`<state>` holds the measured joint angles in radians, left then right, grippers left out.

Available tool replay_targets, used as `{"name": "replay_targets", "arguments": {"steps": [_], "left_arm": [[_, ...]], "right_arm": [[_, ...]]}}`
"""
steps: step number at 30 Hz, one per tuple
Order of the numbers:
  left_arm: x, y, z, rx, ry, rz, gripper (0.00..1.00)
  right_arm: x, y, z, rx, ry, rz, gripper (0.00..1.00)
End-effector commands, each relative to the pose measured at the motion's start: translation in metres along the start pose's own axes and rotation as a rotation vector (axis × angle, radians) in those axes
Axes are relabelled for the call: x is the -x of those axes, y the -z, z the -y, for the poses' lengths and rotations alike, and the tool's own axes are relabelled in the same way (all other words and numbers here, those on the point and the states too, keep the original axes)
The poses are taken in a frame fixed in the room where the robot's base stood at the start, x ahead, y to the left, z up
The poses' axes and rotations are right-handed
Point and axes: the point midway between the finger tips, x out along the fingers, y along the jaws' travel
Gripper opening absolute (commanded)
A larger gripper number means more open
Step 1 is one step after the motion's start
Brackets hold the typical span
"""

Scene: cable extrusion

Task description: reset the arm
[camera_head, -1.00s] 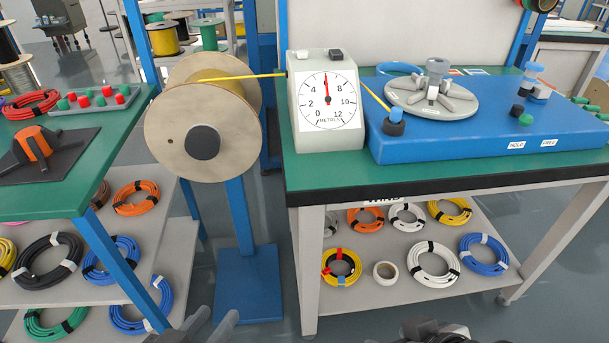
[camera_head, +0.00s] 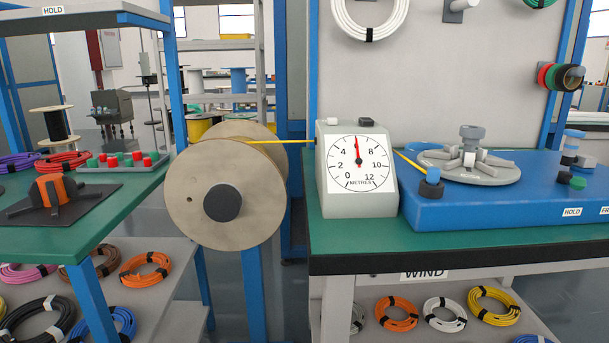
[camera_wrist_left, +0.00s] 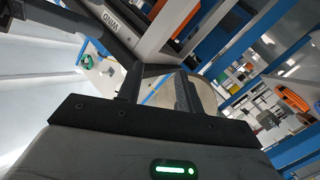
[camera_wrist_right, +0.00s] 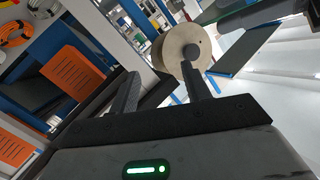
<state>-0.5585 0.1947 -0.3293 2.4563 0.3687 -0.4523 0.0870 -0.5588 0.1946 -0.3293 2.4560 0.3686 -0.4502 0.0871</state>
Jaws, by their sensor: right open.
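Neither gripper shows in the head view now. In the left wrist view my left gripper (camera_wrist_left: 157,88) has its two dark fingers apart with nothing between them. In the right wrist view my right gripper (camera_wrist_right: 162,88) is open and empty, with a large wooden reel (camera_wrist_right: 180,50) in the background beyond its fingers. In the head view the same reel (camera_head: 200,190) stands on a blue post. A yellow cable (camera_head: 280,142) runs from it to the metre counter (camera_head: 355,210), whose needle points almost straight up.
The blue winding base (camera_head: 480,210) with its grey disc (camera_head: 445,163) sits on the green bench (camera_head: 330,240) at right. Another green bench (camera_head: 110,205) at left holds a red and green peg tray (camera_head: 95,170). Cable coils (camera_head: 395,313) lie on the shelf below.

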Motion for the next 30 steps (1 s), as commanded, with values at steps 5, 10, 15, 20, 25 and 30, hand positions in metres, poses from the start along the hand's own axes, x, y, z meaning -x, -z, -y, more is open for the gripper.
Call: {"name": "replay_targets", "arguments": {"steps": [5,10,15,20,25,30], "left_arm": [[0.007,0.028,-0.004,-0.038,0.068,0.057,0.36],[0.019,0.053,-0.005,-0.093,0.153,0.138,0.36],[0.038,0.074,-0.004,-0.157,0.241,0.238,0.36],[0.056,0.085,-0.002,-0.207,0.302,0.32,0.36],[0.067,0.086,0.002,-0.236,0.336,0.369,0.36],[0.069,0.084,0.003,-0.243,0.341,0.378,0.36]], "right_arm": [[0.007,0.028,0.004,0.038,-0.068,0.058,0.48],[0.019,0.053,0.005,0.093,-0.153,0.139,0.48],[0.038,0.074,0.004,0.157,-0.241,0.239,0.48],[0.056,0.085,0.002,0.208,-0.302,0.321,0.48],[0.067,0.086,-0.002,0.237,-0.335,0.37,0.48],[0.069,0.084,-0.003,0.243,-0.341,0.38,0.48]]}}
